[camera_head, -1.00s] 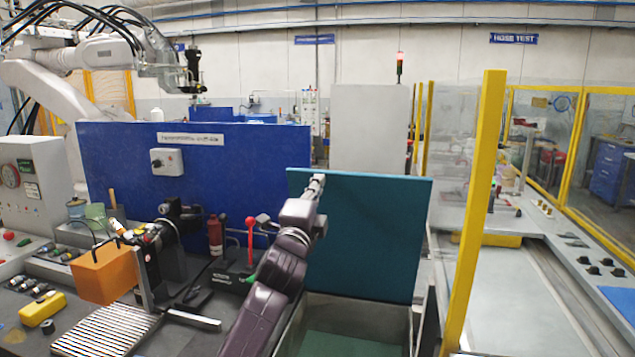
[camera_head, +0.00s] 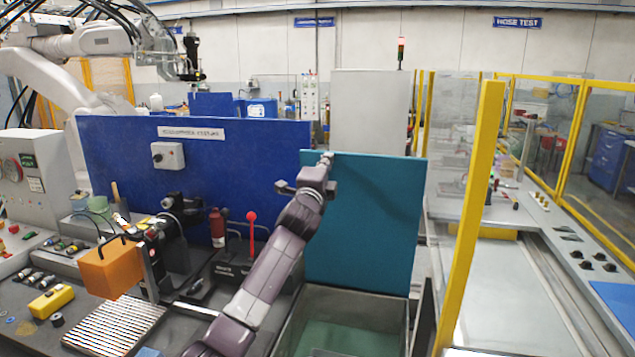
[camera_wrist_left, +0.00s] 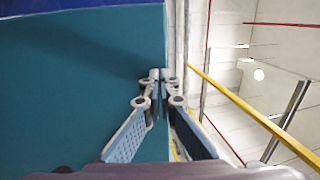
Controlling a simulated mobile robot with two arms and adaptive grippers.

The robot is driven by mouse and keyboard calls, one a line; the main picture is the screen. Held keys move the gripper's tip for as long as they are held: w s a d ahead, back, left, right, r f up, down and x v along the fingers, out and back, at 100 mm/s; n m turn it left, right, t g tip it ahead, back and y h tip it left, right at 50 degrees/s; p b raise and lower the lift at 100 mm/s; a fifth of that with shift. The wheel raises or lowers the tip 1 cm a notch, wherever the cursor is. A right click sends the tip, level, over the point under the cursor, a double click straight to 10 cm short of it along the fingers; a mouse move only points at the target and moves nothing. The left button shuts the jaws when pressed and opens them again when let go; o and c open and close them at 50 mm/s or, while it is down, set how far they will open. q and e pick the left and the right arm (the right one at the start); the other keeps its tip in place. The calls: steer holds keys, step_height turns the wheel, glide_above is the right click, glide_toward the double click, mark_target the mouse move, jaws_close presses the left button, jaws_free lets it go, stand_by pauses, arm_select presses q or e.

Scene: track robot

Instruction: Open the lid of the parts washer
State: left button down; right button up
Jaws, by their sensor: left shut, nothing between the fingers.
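The parts washer is a grey-walled bin (camera_head: 396,322) with a greenish interior at the bottom centre of the head view. Its teal lid (camera_head: 365,225) stands raised, close to upright, at the back of the bin. My left gripper (camera_head: 327,158) is at the lid's top left corner, with its fingers shut and nothing between them. In the left wrist view the fingers (camera_wrist_left: 160,80) meet at the lid's edge, and the teal lid (camera_wrist_left: 80,90) fills the left side. I cannot tell whether they touch it. My right gripper is not in view.
A blue panel (camera_head: 245,165) stands behind the bench, left of the lid. An orange block (camera_head: 112,270), a yellow box (camera_head: 50,301) and a red-knobbed lever (camera_head: 252,232) are on the bench. A yellow post (camera_head: 470,220) stands close on the right.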

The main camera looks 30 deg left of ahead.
arm_select(q)
steer(key=b+x, duration=0.1)
steer(key=x, duration=0.1)
steer(key=b+x, duration=0.1)
steer(key=x, duration=0.2)
steer(key=f+b+x, duration=0.1)
steer(key=x, duration=0.1)
steer(key=shift+w+a, duration=0.15)
steer(key=shift+w, duration=0.3)
steer(key=shift+w+r+b, duration=0.1)
steer(key=shift+w+b, duration=0.4)
